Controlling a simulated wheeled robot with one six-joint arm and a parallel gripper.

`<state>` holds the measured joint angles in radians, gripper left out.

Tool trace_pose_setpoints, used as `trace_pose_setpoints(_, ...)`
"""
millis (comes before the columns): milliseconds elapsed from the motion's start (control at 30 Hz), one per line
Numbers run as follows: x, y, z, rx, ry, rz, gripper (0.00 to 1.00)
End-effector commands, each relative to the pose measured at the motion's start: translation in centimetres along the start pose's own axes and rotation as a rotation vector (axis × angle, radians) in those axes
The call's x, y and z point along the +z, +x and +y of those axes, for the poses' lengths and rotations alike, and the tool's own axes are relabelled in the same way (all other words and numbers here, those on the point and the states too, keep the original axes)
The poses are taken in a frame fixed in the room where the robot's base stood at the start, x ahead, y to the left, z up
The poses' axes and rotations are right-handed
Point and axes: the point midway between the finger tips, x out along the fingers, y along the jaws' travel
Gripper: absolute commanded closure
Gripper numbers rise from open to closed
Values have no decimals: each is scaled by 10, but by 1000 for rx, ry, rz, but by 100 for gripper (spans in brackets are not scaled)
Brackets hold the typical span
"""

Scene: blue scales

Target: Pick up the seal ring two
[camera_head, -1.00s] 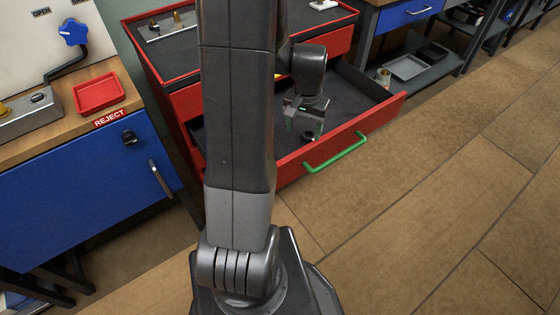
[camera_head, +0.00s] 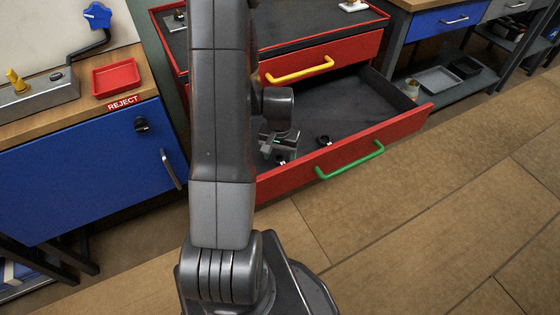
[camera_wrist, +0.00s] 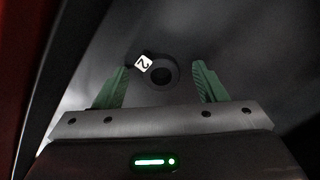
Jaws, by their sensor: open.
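Seal ring two, a dark ring with a white "2" tag, lies on the drawer floor; in the wrist view the ring (camera_wrist: 161,74) shows between the green fingertips. My gripper (camera_wrist: 161,66) is open, its fingers on either side of the ring in that view, with no contact visible. In the head view my gripper (camera_head: 277,146) hangs inside the open red drawer, just above a dark ring (camera_head: 280,159) close to the drawer front. My arm hides the drawer's left part.
Another dark ring (camera_head: 324,141) with a light tag lies to the right in the drawer. The drawer front with a green handle (camera_head: 350,160) stands close by. A shut drawer with a yellow handle (camera_head: 300,70) is above. The drawer's right part is clear.

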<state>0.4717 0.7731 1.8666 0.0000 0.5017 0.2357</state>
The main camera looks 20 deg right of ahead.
Motion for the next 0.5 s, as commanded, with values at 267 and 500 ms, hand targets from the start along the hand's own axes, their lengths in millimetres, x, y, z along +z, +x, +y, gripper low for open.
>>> trace_pose_setpoints(267,0,1,0,0,0,0,43)
trace_pose_setpoints(500,0,1,0,0,0,0,84)
